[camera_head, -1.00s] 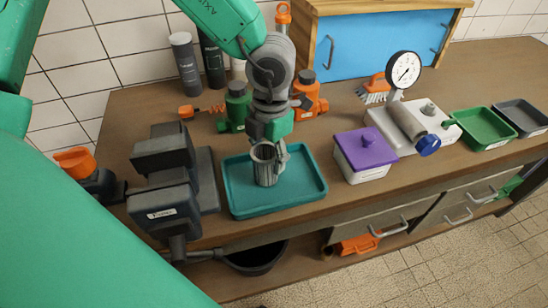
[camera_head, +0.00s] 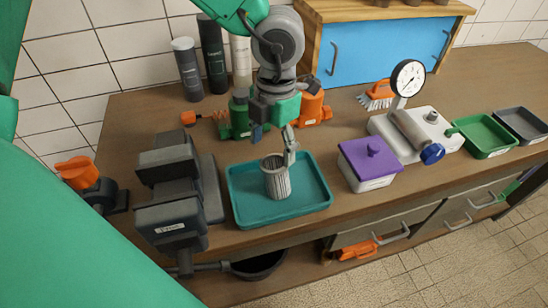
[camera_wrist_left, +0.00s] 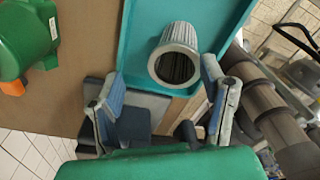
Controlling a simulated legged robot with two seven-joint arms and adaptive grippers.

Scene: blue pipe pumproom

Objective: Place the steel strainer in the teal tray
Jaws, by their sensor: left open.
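The steel strainer (camera_head: 277,177), a ribbed grey cylinder with an open top, stands upright in the teal tray (camera_head: 306,204) on the bench. My left gripper (camera_head: 273,140) is open and empty just above and behind the strainer, its fingers apart. In the left wrist view the strainer (camera_wrist_left: 176,56) shows inside the teal tray (camera_wrist_left: 137,45), beyond the spread fingers of my left gripper (camera_wrist_left: 165,105). It looks clear of both fingers there. My right gripper is not in view.
A dark grey machine (camera_head: 172,200) stands close left of the tray. A purple-lidded box (camera_head: 369,165) is to its right, with a gauge device (camera_head: 413,135) beyond. Green (camera_head: 239,115) and orange (camera_head: 312,105) pump parts stand behind. Bare bench lies between tray and box.

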